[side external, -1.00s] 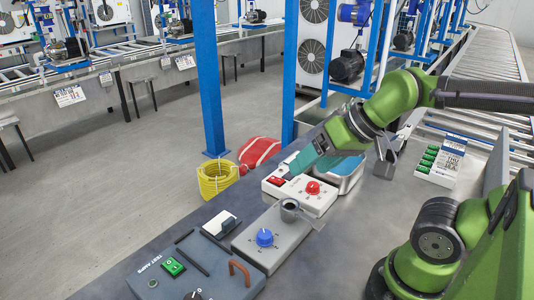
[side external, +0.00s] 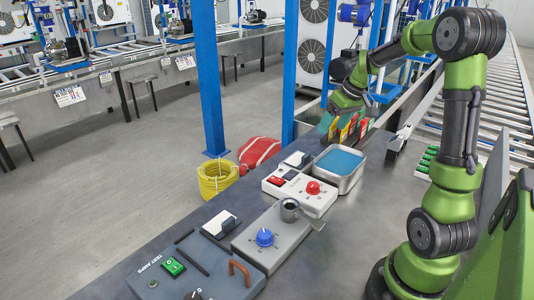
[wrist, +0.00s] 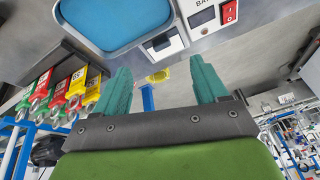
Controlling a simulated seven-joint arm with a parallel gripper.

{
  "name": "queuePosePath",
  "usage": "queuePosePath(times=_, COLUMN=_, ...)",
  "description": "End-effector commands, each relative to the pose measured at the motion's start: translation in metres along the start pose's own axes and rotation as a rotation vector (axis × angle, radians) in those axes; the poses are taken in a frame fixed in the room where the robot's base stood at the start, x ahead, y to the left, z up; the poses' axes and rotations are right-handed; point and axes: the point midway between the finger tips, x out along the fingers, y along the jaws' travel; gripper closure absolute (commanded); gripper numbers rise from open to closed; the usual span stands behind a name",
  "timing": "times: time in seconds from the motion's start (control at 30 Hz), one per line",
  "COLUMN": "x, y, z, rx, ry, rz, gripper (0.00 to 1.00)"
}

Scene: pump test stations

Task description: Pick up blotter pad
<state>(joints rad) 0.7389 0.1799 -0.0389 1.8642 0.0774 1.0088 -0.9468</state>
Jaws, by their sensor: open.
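No thing in view is plainly marked as the blotter pad, so I cannot tell which it is. One candidate is the flat light-blue surface (side external: 340,161) inside a metal tray, which also shows at the top of the wrist view (wrist: 115,18). Others are a small white-and-black item (side external: 297,159) behind the red-knob box and a similar one (side external: 221,223) nearer the front. My gripper (wrist: 158,76) is open, its teal fingers spread with nothing between them. In the side view it is up behind the tray, near the hanging tags, with its fingertips hard to make out.
Red, yellow and green tags (side external: 347,129) hang close to my gripper; they show at left in the wrist view (wrist: 75,88). A red-knob box (side external: 303,193), a blue-knob box (side external: 268,240) and a cup (side external: 289,210) stand on the bench.

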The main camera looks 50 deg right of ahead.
Motion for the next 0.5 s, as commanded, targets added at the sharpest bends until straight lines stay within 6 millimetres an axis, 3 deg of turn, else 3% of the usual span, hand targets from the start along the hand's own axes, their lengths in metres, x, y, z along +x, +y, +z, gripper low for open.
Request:
queuePosePath(times=0.03, x=0.002, y=0.008, z=-0.008, rx=-0.068, ry=0.006, rz=-0.002, gripper=0.28)
queuePosePath(times=0.13, x=-0.006, y=0.007, z=-0.02, rx=-0.209, ry=0.03, rz=0.002, gripper=0.28)
queuePosePath(times=0.27, x=-0.002, y=0.006, z=-0.019, rx=-0.288, ry=0.027, rz=-0.003, gripper=0.28)
queuePosePath(times=0.5, x=0.041, y=0.005, z=-0.019, rx=-0.297, ry=0.023, rz=-0.006, gripper=0.28)
